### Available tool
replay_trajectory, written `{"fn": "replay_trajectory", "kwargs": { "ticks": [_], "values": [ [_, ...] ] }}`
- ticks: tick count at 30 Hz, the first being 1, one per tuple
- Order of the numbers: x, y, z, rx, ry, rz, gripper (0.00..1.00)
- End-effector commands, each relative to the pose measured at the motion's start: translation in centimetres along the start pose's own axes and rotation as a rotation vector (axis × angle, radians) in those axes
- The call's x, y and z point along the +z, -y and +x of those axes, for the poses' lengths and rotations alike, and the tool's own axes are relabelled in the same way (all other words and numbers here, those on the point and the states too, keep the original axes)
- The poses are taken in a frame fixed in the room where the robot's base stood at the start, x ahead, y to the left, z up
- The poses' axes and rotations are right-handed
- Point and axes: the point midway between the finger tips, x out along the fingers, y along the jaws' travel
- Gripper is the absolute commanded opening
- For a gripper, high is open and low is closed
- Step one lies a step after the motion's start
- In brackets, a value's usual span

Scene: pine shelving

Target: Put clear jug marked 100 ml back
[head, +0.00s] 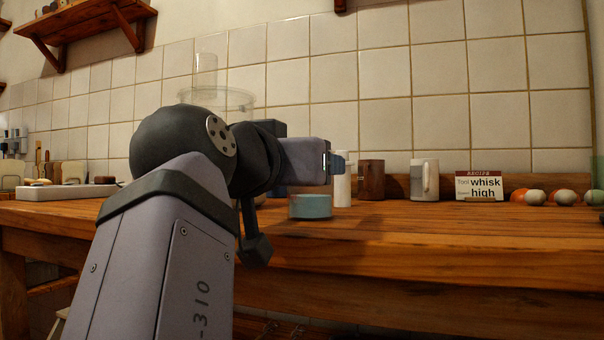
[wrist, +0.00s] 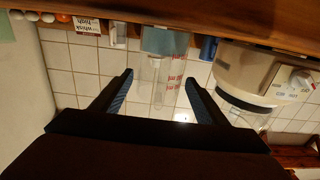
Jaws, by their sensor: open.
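My gripper (wrist: 159,80) is open, with its two dark fingers spread in the wrist view. A clear jug (wrist: 173,86) with red markings shows between and beyond the fingers; I cannot tell whether they touch it. The red lettering is too small to read surely. The jug adjoins a teal base or block (wrist: 165,40) at the counter. In the head view my gripper (head: 335,164) is over the counter, above a low teal round piece (head: 310,207). The jug cannot be made out there.
A cream appliance (wrist: 260,75) with a knob stands close beside the gripper in the wrist view. A brown mug (head: 371,180), white mug (head: 424,180), recipe card (head: 479,188) and several eggs (head: 535,197) line the back. The wooden counter (head: 430,230) is clear in front.

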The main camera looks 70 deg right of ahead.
Motion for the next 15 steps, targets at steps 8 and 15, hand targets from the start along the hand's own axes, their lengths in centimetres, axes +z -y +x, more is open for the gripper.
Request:
{"fn": "replay_trajectory", "kwargs": {
  "ticks": [8, 15],
  "values": [
    [0.2, 0.1, -2.4, -0.004, -0.001, 0.0, 0.67],
    [0.1, -0.1, -3.2, 0.001, 0.0, 0.001, 0.67]
  ]
}}
